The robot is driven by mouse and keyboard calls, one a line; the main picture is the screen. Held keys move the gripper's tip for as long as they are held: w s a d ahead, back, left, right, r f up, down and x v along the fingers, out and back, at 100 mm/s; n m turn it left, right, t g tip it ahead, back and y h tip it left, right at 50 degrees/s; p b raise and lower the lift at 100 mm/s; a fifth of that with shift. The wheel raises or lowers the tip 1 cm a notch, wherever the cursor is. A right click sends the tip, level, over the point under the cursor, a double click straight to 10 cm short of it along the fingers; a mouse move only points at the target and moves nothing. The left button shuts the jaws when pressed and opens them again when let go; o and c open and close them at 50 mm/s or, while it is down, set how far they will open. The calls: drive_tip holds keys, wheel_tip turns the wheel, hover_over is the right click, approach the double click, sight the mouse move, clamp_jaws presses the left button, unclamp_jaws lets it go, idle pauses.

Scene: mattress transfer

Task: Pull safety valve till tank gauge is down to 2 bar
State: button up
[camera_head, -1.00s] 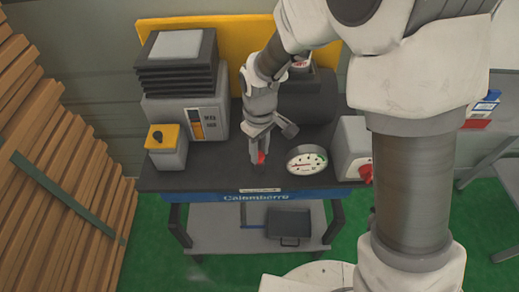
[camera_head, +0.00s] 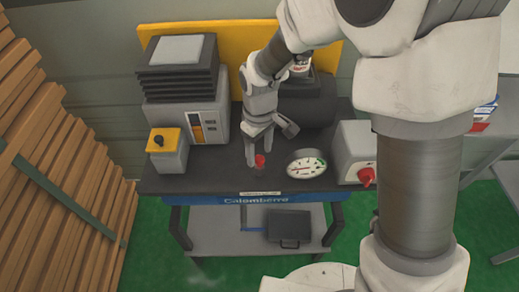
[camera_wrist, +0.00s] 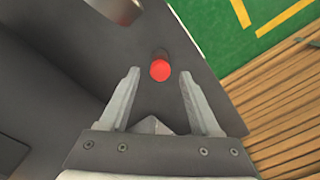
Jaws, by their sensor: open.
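The safety valve shows as a small red knob (camera_head: 260,160) near the front edge of the dark bench top, and also in the wrist view (camera_wrist: 160,68). My gripper (camera_head: 259,155) is open above it, pointing down. In the wrist view the knob appears in the gap between the two fingertips (camera_wrist: 160,76), slightly past them, with no finger clearly touching it. The round white tank gauge (camera_head: 306,164) lies to the right of the knob. Its needle is too small to read. The dark tank (camera_head: 307,100) is behind, partly hidden by my arm.
A grey machine (camera_head: 185,90) and a yellow-topped box (camera_head: 167,150) stand at left on the bench. A box with a red switch (camera_head: 354,152) stands right of the gauge. Stacked planks (camera_head: 60,185) fill the left side. A black case (camera_head: 289,227) is on the lower shelf.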

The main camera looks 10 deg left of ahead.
wheel_tip(320, 180, up, 18)
drive_tip(key=p, duration=0.1)
drive_tip(key=shift+f+p, duration=0.25)
drive_tip(key=shift+p, duration=0.05)
idle(0.4)
drive_tip(key=s+d+r+m+t, duration=0.1)
drive_tip(key=s+d+r+m, duration=0.15)
drive_tip(key=d, duration=0.35)
drive_tip(key=s+d+r+m+t, duration=0.1)
drive_tip(key=d+r+m, duration=0.15)
drive_tip(key=d, duration=0.45)
drive_tip(key=s+d+r+m+t, duration=0.1)
drive_tip(key=s+d+m+t, duration=0.2)
drive_tip(key=s+d+m, duration=0.3)
drive_tip(key=s+d, duration=0.3)
drive_tip(key=d, duration=0.1)
drive_tip(key=shift+s+d+m+t, duration=0.25)
drive_tip(key=shift+d+m+t, duration=0.05)
drive_tip(key=shift+a+r, duration=0.1)
drive_tip(key=shift+a, duration=0.05)
